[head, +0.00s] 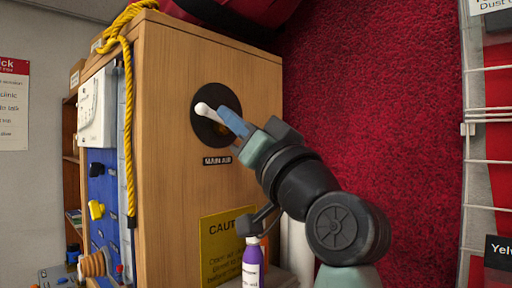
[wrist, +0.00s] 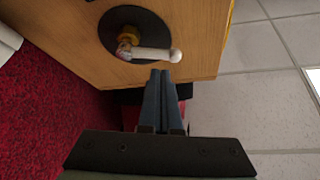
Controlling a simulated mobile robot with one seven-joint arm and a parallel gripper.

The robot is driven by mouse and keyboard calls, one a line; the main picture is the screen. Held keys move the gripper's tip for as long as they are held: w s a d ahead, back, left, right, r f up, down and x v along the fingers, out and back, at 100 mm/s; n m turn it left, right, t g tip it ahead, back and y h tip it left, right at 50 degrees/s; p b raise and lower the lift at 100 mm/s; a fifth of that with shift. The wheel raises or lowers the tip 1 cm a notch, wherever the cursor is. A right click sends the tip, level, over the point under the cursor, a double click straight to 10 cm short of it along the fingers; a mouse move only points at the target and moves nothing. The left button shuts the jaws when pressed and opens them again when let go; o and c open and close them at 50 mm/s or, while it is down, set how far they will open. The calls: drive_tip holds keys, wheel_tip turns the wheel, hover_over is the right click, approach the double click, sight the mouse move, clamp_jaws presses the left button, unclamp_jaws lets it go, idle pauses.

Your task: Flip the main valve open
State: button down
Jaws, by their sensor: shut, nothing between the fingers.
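The main valve is a white lever handle (head: 208,112) on a round black plate (head: 200,130) set in the wooden cabinet's side, above a "MAIN AIR" label (head: 217,160). In the wrist view the white lever (wrist: 152,54) reaches out from a brass fitting (wrist: 128,38) on the black plate (wrist: 113,20). My gripper (head: 224,112) is shut and empty, its blue fingers in front of the plate near the lever. In the wrist view the fingertips (wrist: 160,72) are just below the lever's rounded end. I cannot tell whether they touch it.
The wooden cabinet (head: 170,70) carries a yellow caution sign (head: 222,245) and a yellow rope (head: 127,120). A purple bottle (head: 252,265) stands below my arm. A white wire rack (head: 490,137) is at the right. Red carpet-like surface (head: 370,80) lies open between.

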drive_tip(key=b+v, duration=0.2)
drive_tip(key=v, duration=0.7)
drive_tip(key=shift+s+d, duration=0.15)
drive_tip(key=shift+s, duration=0.05)
drive_tip(key=s+a+r+m+t+h+p, duration=0.2)
drive_tip(key=s+r+t+h+p, duration=0.5)
drive_tip(key=s+h+p, duration=0.3)
drive_tip(key=s+r+h, duration=0.1)
drive_tip(key=s+h, duration=0.1)
drive_tip(key=h, duration=0.1)
drive_tip(key=shift+a+r+t, duration=0.25)
drive_tip(key=shift+r+t, duration=0.05)
drive_tip(key=c, duration=1.5)
unclamp_jaws()
drive_tip(key=shift+c, duration=0.2)
